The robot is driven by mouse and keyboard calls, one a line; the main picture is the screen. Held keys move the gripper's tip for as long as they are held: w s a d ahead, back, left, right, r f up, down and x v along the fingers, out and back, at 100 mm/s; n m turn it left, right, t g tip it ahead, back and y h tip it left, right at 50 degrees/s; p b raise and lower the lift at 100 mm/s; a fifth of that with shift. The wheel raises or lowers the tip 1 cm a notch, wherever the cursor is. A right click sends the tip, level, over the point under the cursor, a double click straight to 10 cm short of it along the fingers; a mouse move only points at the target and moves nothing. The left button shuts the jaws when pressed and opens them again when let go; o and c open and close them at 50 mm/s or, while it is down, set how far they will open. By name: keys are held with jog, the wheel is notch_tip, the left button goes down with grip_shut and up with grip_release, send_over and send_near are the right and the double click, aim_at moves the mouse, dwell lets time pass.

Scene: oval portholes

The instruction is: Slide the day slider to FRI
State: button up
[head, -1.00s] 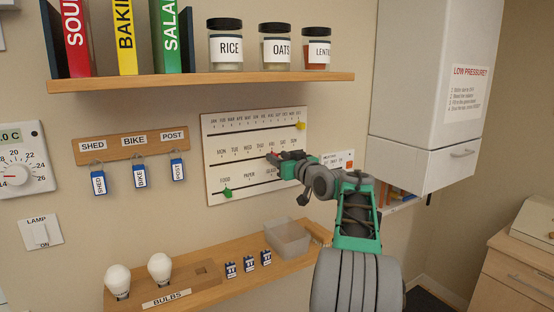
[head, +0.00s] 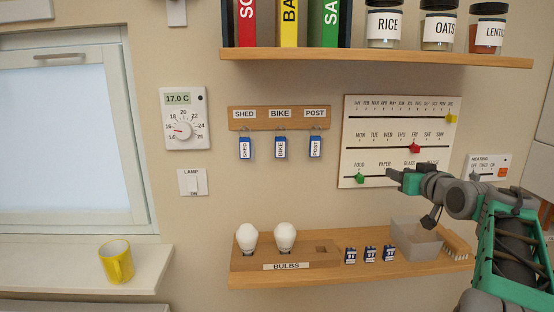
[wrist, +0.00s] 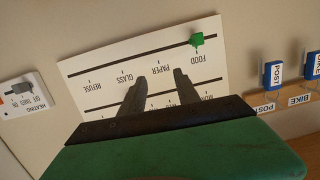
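The white slider board (head: 347,170) hangs on the wall with three dark tracks. The red day slider (head: 414,148) sits on the middle track, directly below the FRI label as seen in the head view. My gripper (head: 391,173) is in front of the lower part of the board, below and left of the red slider and apart from it. In the wrist view the fingers of my gripper (wrist: 159,78) stand apart with nothing between them. The red slider is hidden in that view.
The yellow month slider (head: 451,118) is at the right end of the top track. The green slider (head: 360,178) is at FOOD on the bottom track and shows in the wrist view (wrist: 197,39).

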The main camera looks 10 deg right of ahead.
jog(key=s+a+f+g+y, duration=0.1)
jog(key=a+f+g, duration=0.1)
jog(key=a+f, duration=0.35)
jog(key=a+f+g, duration=0.2)
jog(key=a+f, duration=0.1)
jog(key=a, duration=0.6)
jog(key=s+a+f+g, duration=0.2)
jog(key=s+a+f, duration=0.3)
jog(key=s, duration=0.3)
jog(key=s+a+f+n+g, duration=0.1)
jog(key=s+a+f+g, duration=0.2)
jog(key=s+a+f, duration=0.3)
jog(key=s+a+f+g, duration=0.3)
jog(key=s+a+f, duration=0.3)
jog(key=s, duration=0.5)
notch_tip(320, 180, down, 3)
jog(key=shift+s+r+n, duration=0.15)
jog(key=shift+s+n, duration=0.05)
jog(key=shift+n, duration=0.1)
